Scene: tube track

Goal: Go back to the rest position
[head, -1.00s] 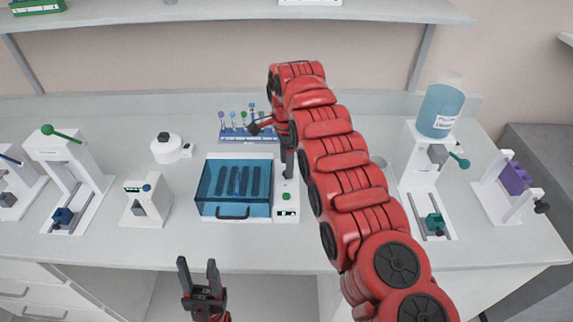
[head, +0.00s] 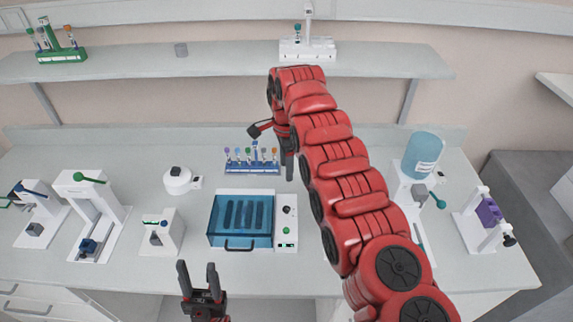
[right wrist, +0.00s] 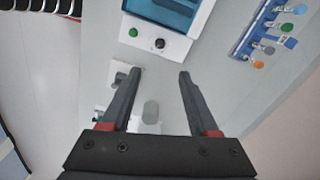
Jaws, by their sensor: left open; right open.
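My left gripper (head: 199,277) is open and empty, low in the head view, in front of the bench's front edge. My right arm reaches up across the middle of the head view. My right gripper (head: 274,146) is above the bench, just right of the blue tube rack (head: 252,168). In the right wrist view, my right gripper (right wrist: 160,75) is open with nothing between its fingers. The blue rack with several coloured-cap tubes also shows there (right wrist: 264,30), apart from the fingers.
A blue-lidded device (head: 241,219) stands mid-bench. White devices stand at left, with a round white one (head: 178,180) behind. A blue bottle (head: 422,154) is on a dispenser at right, beside a device with a purple block (head: 488,211). A shelf above holds a green rack (head: 60,54) and a white rack (head: 307,49).

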